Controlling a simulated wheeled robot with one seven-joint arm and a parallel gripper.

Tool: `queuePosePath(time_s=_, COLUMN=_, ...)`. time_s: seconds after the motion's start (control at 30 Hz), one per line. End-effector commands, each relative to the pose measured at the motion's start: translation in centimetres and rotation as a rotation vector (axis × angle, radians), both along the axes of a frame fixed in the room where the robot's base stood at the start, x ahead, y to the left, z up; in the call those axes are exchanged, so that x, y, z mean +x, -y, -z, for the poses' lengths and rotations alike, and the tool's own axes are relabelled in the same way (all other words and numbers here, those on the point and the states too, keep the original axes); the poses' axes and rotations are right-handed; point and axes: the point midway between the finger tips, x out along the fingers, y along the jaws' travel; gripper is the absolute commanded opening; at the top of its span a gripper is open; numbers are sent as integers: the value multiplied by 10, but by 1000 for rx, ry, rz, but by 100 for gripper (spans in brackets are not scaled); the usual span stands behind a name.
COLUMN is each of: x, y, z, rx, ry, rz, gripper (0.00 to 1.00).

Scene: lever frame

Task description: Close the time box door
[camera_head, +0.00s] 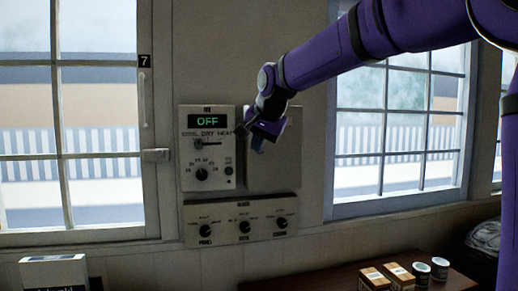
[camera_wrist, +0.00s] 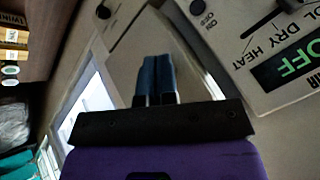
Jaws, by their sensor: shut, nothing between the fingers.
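A plain beige panel (camera_head: 275,178), which looks like the time box door, is on the wall between the control unit and the right window. My arm and gripper cover its upper part. It looks about flat to the wall; I cannot tell whether it stands slightly ajar. My gripper (camera_head: 257,144) is in front of the panel's upper left part, close to the control unit's right edge. In the wrist view the blue fingertips (camera_wrist: 157,72) are together and empty, with a pale surface behind them. I cannot tell whether they touch it.
A control unit (camera_head: 207,160) with a green OFF display is left of the panel. A box with several knobs (camera_head: 241,232) is just below. Windows flank this wall area. A brown table (camera_head: 325,274) holds small boxes (camera_head: 374,279) and cups (camera_head: 440,268) at lower right.

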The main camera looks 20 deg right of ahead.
Motion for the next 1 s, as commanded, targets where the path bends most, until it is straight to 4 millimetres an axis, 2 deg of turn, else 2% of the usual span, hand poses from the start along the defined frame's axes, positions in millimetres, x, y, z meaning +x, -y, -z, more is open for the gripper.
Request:
queuePosePath(time_s=0.4, x=-26, y=-29, z=-52, rx=0, ry=3, rz=-3, gripper=0)
queuePosePath(time_s=0.6, x=-32, y=-34, z=-62, rx=-1, ry=1, rz=0, gripper=0)
queuePosePath(time_s=0.77, x=-39, y=-33, z=-61, rx=-13, ry=-2, rz=-9, gripper=0)
queuePosePath(time_s=0.87, x=-59, y=-25, z=-54, rx=-53, ry=-8, rz=-38, gripper=0)
queuePosePath(time_s=1.0, x=-109, y=-6, z=-33, rx=-144, ry=-30, rz=-112, gripper=0)
